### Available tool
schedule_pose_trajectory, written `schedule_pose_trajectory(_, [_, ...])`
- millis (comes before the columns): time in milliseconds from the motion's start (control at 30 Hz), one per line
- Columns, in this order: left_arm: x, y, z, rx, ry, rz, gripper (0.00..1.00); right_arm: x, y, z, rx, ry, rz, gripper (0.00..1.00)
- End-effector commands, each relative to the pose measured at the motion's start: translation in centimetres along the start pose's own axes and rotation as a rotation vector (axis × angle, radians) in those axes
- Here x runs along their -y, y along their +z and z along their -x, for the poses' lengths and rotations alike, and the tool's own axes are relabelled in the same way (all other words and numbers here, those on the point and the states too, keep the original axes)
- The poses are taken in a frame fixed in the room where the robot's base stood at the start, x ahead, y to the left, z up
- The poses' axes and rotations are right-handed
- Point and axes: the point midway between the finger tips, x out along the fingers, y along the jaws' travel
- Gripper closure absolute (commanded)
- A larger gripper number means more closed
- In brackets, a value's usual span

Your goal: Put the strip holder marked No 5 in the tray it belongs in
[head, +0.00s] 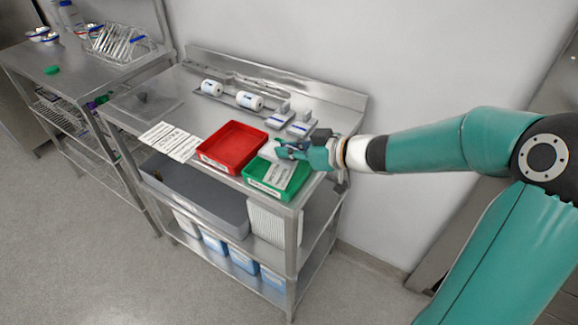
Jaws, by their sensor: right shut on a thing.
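My right gripper (280,150) reaches in from the right over the green tray (251,184). It is shut on a white piece (267,150), which looks like a strip holder; its marking cannot be read. The piece is above or at the back left of the green tray, and I cannot tell whether it touches it. A pale printed piece (278,176) lies in the green tray. The red tray (211,160) is just left of the green one and looks empty. Both trays have a white label on the front, too small to read. My left gripper is not in view.
Printed sheets (170,142) lie left of the red tray on the steel table. White rolls (250,101) and small grey blocks (300,127) stand behind the trays. A second steel table (60,72) with a rack is at the left.

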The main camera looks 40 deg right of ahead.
Motion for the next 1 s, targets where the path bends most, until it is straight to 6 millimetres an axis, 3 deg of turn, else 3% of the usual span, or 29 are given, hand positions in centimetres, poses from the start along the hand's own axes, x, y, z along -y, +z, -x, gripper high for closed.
schedule_pose_trajectory(33, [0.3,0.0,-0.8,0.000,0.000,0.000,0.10,0.0,1.4,-0.6,0.002,-0.001,-0.005,1.00])
schedule_pose_trajectory(200, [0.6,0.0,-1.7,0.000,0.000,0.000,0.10,0.0,3.6,-1.5,0.001,-0.002,-0.004,1.00])
schedule_pose_trajectory(733, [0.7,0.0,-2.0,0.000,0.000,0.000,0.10,0.0,4.4,-1.9,0.000,0.000,-0.002,1.00])
schedule_pose_trajectory(767, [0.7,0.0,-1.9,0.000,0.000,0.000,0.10,0.0,4.4,-1.8,0.000,0.000,-0.002,0.86])
schedule_pose_trajectory(900, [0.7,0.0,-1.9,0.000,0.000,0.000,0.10,0.0,4.4,-1.8,0.001,0.000,-0.001,0.64])
schedule_pose_trajectory(1000, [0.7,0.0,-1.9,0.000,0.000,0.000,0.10,0.0,4.4,-1.8,0.001,0.000,-0.001,0.64])
